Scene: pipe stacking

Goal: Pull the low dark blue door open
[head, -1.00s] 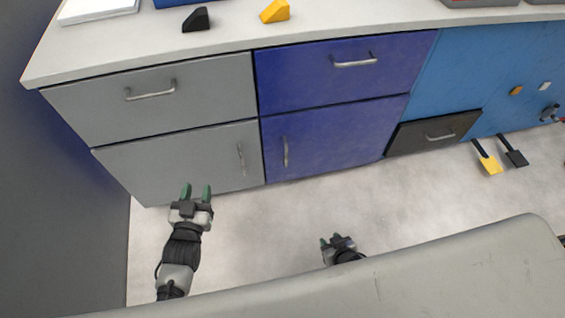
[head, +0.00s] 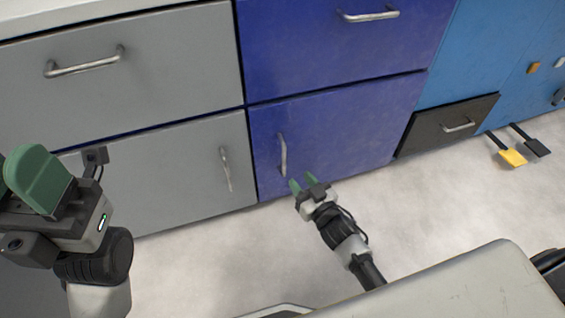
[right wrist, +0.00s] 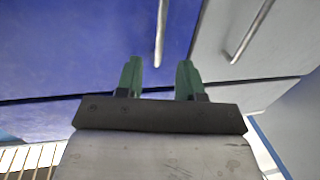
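The low dark blue door (head: 340,135) is shut, with a vertical metal handle (head: 283,155) near its left edge. My right gripper (head: 302,182) is open and empty, just below and in front of that handle. In the right wrist view, the dark blue door (right wrist: 85,50) fills the left, and its handle (right wrist: 161,32) lies ahead, in line with the gap between the green fingers (right wrist: 160,80), apart from them. My left gripper (head: 25,180) is large at the lower left of the head view, partly cut off, in front of the grey cabinet, with nothing seen in it.
A dark blue drawer (head: 335,45) is above the door. A grey door (head: 165,175) with its own handle (head: 226,168) is on the left. A low black drawer (head: 448,125), a yellow pedal (head: 512,158) and a black pedal (head: 538,147) are on the right. The floor in front is clear.

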